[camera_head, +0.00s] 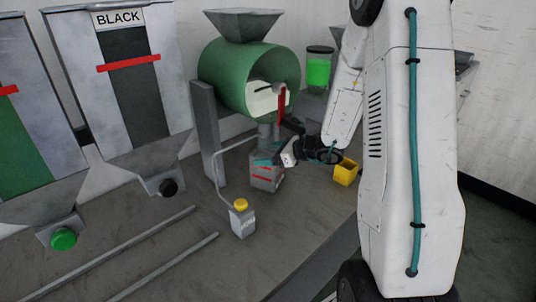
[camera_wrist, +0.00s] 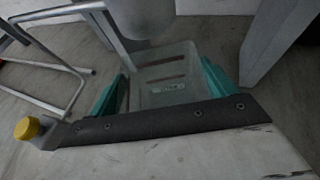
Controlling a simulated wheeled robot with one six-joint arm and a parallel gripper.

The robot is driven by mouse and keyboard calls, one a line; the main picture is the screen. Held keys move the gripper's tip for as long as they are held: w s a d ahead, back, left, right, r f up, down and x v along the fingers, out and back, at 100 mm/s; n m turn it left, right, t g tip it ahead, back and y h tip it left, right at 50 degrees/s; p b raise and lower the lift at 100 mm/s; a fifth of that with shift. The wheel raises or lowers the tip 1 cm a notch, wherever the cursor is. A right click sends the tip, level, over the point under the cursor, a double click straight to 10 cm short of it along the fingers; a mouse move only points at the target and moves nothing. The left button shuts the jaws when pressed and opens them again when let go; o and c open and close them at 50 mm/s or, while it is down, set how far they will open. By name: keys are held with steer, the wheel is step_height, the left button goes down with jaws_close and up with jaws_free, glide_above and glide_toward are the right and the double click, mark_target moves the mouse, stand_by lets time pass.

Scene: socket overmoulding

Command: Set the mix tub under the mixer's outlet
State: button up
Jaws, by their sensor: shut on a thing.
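The mix tub (camera_head: 264,183) is a small grey box with red stripes, upright below the green mixer (camera_head: 212,75). The mixer's outlet (camera_head: 265,132) is a grey pipe just above the tub in the head view. My gripper (camera_head: 268,161) reaches in from the right and is shut on the tub. In the wrist view the teal fingers of my gripper (camera_wrist: 165,75) press on both sides of the tub (camera_wrist: 164,94), whose open inside shows red marks. A grey cylinder, apparently the outlet (camera_wrist: 148,20), stands at its far edge. I cannot tell whether the tub touches the bench.
A grey bottle with a yellow cap (camera_head: 242,220) stands front left of the tub, with a bent tube beside it. A yellow bin (camera_head: 345,172) is to the right. A grey mixer post (camera_head: 208,140) stands left. Two rails lie on the bench at front left.

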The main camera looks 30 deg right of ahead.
steer(key=o, duration=1.1)
steer(key=shift+f, duration=0.1)
steer(key=shift+o, duration=0.2)
steer(key=shift+s+d+r, duration=0.15)
steer(key=shift+d+r, duration=0.05)
steer(key=shift+r, duration=0.05)
steer(key=v, duration=1.1)
steer(key=shift+s, duration=0.25)
steer(key=shift+d, duration=0.1)
